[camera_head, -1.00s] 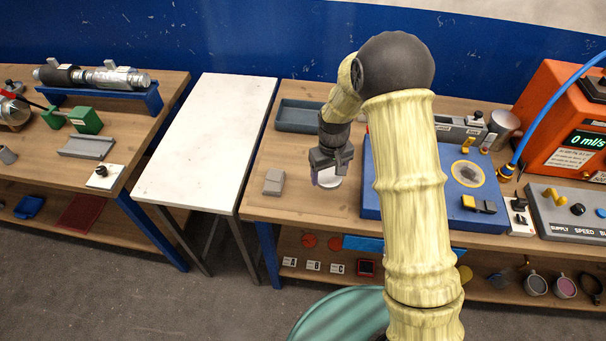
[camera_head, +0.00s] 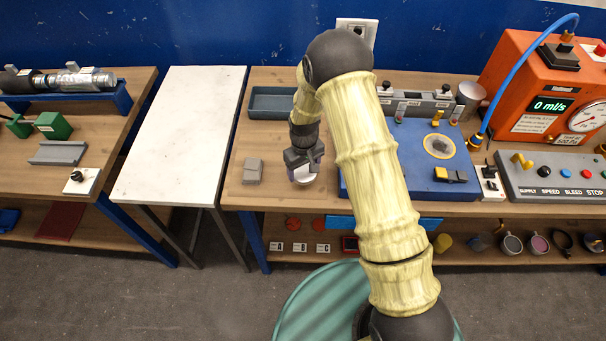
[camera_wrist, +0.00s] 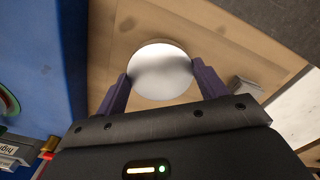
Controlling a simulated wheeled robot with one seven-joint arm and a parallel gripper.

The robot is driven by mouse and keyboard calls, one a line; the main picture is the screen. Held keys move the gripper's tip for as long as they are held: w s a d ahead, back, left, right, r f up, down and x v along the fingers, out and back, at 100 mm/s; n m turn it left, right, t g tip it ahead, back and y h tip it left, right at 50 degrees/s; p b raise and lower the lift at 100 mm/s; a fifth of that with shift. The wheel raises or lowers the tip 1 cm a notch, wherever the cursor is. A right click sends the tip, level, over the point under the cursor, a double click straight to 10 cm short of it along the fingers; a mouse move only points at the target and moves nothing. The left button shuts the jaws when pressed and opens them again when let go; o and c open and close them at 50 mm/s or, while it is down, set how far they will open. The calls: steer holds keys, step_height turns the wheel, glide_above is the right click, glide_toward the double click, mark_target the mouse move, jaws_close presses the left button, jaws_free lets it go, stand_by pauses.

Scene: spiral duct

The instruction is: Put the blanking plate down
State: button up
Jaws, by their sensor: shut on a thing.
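The blanking plate (camera_wrist: 160,70) is a pale round disc. In the wrist view it sits between the two purple fingers of my gripper (camera_wrist: 160,84), which are shut on it. In the head view the plate (camera_head: 304,177) shows as a white disc at the lower end of my gripper (camera_head: 303,168). It is over the wooden bench (camera_head: 262,204), left of the blue panel. I cannot tell whether the plate touches the bench top.
A small grey block (camera_head: 252,170) lies left of my gripper. A grey tray (camera_head: 272,102) is behind it. The blue panel (camera_head: 368,190) with its fittings is close on the right. Bare wood lies around the gripper, and a white table (camera_head: 180,130) stands further left.

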mark_target(304, 172)
steer(key=shift+f+p, duration=0.8)
steer(key=shift+f, duration=1.3)
steer(key=shift+f, duration=0.15)
steer(key=o, duration=1.1)
steer(key=shift+o, duration=0.2)
step_height(304, 172, up, 12)
steer(key=b, duration=0.4)
steer(key=shift+r, duration=0.2)
